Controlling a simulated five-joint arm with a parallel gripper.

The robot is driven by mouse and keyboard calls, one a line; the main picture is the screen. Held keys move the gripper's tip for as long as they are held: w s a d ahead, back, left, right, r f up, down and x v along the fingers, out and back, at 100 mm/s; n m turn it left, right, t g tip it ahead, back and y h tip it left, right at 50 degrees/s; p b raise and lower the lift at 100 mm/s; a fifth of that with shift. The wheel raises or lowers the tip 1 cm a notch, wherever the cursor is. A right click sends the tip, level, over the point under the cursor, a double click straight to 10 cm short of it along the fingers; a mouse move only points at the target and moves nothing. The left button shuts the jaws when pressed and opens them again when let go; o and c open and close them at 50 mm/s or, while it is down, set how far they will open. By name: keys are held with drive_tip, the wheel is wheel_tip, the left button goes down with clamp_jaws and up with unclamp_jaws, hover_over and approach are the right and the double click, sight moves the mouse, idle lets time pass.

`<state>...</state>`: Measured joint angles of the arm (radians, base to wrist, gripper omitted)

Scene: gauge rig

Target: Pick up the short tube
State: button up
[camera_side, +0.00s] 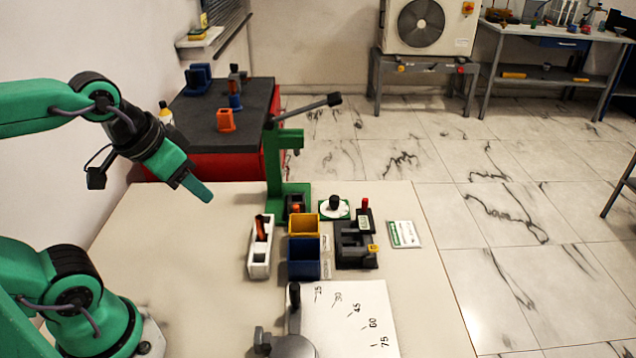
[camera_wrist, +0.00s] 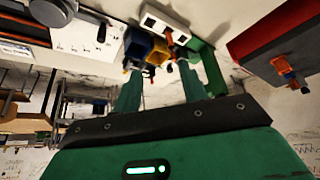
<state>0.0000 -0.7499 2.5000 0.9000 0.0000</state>
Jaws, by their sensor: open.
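My gripper (camera_side: 203,191) hangs in the air left of the green press, tilted down to the right. In the wrist view its two green fingers (camera_wrist: 157,82) stand apart with nothing between them. A white holder (camera_side: 259,262) stands on the table, right of and below my gripper in the side view. A small orange and dark upright piece (camera_side: 261,229) stands in it; I cannot tell whether this is the short tube. The white holder also shows in the wrist view (camera_wrist: 165,20). Another orange piece (camera_side: 296,208) sits at the foot of the press, partly hidden.
The green press (camera_side: 272,165) with its long lever stands behind the holder. A yellow bin (camera_side: 304,225) and a blue bin (camera_side: 303,262) are right of the holder. A black fixture (camera_side: 352,246) is further right. An angle-marked plate (camera_side: 350,320) lies in front. The table's left part is clear.

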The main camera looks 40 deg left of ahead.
drive_tip(key=shift+w, duration=0.15)
drive_tip(key=m+g, duration=0.5)
drive_tip(key=m, duration=0.6)
hover_over(259, 217)
wheel_tip(259, 217, down, 12)
drive_tip(key=shift+d+r, duration=0.1)
drive_tip(key=shift+r, duration=0.15)
drive_tip(key=shift+w+f+m+g, duration=0.15)
drive_tip(key=shift+f+m+g, duration=0.15)
drive_tip(key=shift+f+m, duration=0.2)
drive_tip(key=shift+f, duration=3.85)
drive_tip(key=shift+c, duration=0.4)
clamp_jaws()
